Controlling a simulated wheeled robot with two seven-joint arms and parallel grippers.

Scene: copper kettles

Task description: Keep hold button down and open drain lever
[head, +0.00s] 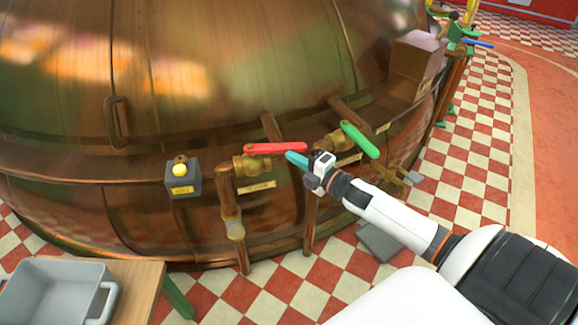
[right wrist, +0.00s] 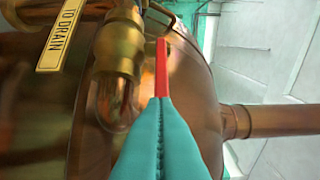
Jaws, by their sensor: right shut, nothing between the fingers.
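The hold button (head: 180,169) is a yellow knob on a dark box on the copper kettle's side, in the head view. No gripper is at it. The drain lever (head: 278,148) is a red handle on a brass valve, pointing right. In the right wrist view the red lever (right wrist: 161,68) stands just beyond my fingertips, near a "TO DRAIN" label (right wrist: 62,32). My right gripper (head: 290,156) has teal fingers, pressed together and empty, at the lever's free end. I cannot tell whether they touch it. My left gripper is out of view.
A green lever (head: 360,140) on a second valve is just right of my right gripper. Copper pipes (head: 234,215) run down below the valves. A grey bin (head: 60,285) stands on a wooden table at lower left. The checkered floor in front is mostly clear.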

